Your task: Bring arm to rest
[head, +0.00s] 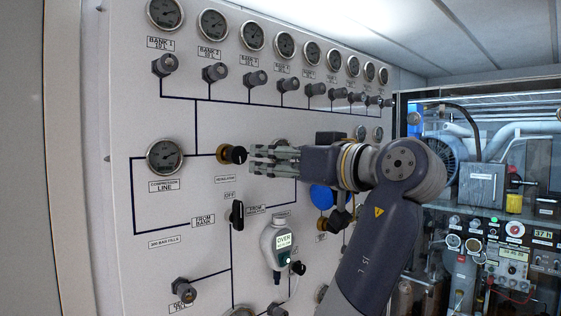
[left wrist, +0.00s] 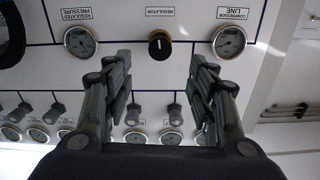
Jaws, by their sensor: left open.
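My left gripper (head: 268,160) is in front of the white fill panel (head: 145,220), with its fingers pointing left along the panel. It is open and empty. The regulator knob (head: 232,154), black on a brass collar, is just beyond the fingertips. In the left wrist view the two fingers (left wrist: 160,70) are spread apart, and the knob (left wrist: 159,45) shows between and beyond the tips, apart from both. My left arm (head: 385,235) reaches up from the lower right and hides part of the panel. My right gripper is not in view.
A compressor line gauge (head: 165,157) is left of the knob. A row of bank gauges (head: 252,36) and valve knobs (head: 255,78) runs along the top. A black selector (head: 237,214) and a pale handheld meter (head: 277,243) are below. A glass-fronted equipment bay (head: 485,190) is on the right.

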